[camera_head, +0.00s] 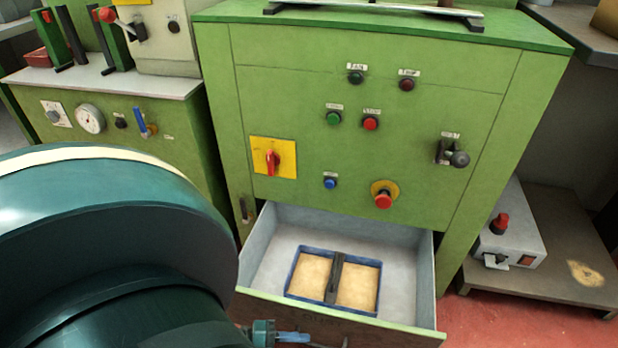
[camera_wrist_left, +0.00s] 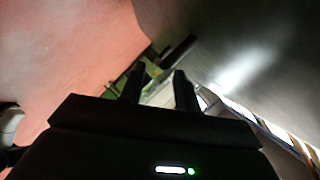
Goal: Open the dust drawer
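The dust drawer (camera_head: 340,308) is pulled out from the lower part of the green cabinet (camera_head: 300,60), and its grey inside is visible. A blue-rimmed tray (camera_head: 291,283) with tan contents and a dark bar across it lies inside. A dark rod (camera_wrist_left: 180,48) and green parts show just beyond the fingertips. My right gripper is not in view.
Knobs, buttons and a red switch on a yellow plate (camera_head: 286,148) cover the cabinet front. A grey control box (camera_head: 515,240) sits on a low platform at the right. A second green bench (camera_head: 180,130) stands at the left. Red floor (camera_head: 510,325) is clear at lower right.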

